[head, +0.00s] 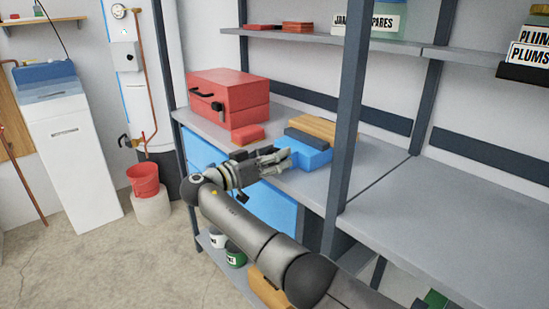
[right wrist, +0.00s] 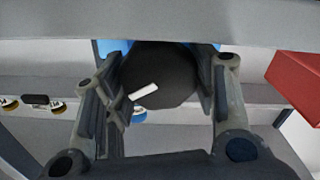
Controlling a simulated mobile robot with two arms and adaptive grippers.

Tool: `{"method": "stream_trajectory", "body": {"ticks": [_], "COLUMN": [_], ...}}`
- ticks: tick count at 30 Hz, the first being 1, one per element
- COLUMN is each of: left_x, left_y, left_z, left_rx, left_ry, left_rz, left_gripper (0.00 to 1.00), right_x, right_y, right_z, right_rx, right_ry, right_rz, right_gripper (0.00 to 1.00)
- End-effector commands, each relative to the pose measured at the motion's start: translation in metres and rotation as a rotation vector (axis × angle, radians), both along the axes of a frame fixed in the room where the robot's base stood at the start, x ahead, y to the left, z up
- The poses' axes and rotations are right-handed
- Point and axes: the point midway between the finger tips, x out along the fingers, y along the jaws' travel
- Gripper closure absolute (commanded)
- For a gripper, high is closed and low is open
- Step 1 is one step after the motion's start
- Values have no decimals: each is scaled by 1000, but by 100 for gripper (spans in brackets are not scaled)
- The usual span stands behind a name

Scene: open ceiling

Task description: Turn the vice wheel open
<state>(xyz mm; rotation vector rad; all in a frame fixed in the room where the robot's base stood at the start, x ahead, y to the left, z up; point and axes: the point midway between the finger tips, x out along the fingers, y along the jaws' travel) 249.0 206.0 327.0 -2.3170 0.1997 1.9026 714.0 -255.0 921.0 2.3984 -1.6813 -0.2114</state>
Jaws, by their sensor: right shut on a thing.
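The vice wheel (right wrist: 165,90) is a dark round disc with a white bar mark, in the middle of the right wrist view. My right gripper (right wrist: 163,85) has one finger on each side of the wheel and is shut on it. In the head view my right gripper (head: 283,157) reaches over the bench front, its fingers against the blue vice (head: 315,156). The vice has a dark upper part, and a wooden piece shows behind it. The wheel is hidden by the gripper in the head view. My left gripper is not in view.
A red toolbox (head: 228,97) and a small red block (head: 247,134) stand on the grey bench (head: 435,212) left of the vice. A dark upright post (head: 347,110) rises close to the vice's right. The bench right of it is clear. Cans (head: 236,257) stand on the low shelf.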

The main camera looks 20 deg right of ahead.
Motion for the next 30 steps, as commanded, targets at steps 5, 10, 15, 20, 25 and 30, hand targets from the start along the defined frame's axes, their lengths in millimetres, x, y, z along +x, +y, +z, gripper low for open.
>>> {"method": "stream_trajectory", "body": {"ticks": [5,10,15,20,25,30], "left_x": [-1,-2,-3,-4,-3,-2], "left_y": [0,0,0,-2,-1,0], "left_z": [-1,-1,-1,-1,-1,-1], "left_rx": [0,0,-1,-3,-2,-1], "left_ry": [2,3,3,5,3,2], "left_rz": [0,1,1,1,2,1], "left_gripper": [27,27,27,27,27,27], "right_x": [0,0,0,-2,-12,-25], "right_y": [0,0,0,8,35,70], "right_z": [0,0,0,0,-1,-1], "right_rx": [0,1,1,1,2,2], "right_ry": [-1,-2,-2,-2,0,0], "right_rz": [0,0,0,3,5,4], "right_gripper": [36,27,27,27,27,27]}}
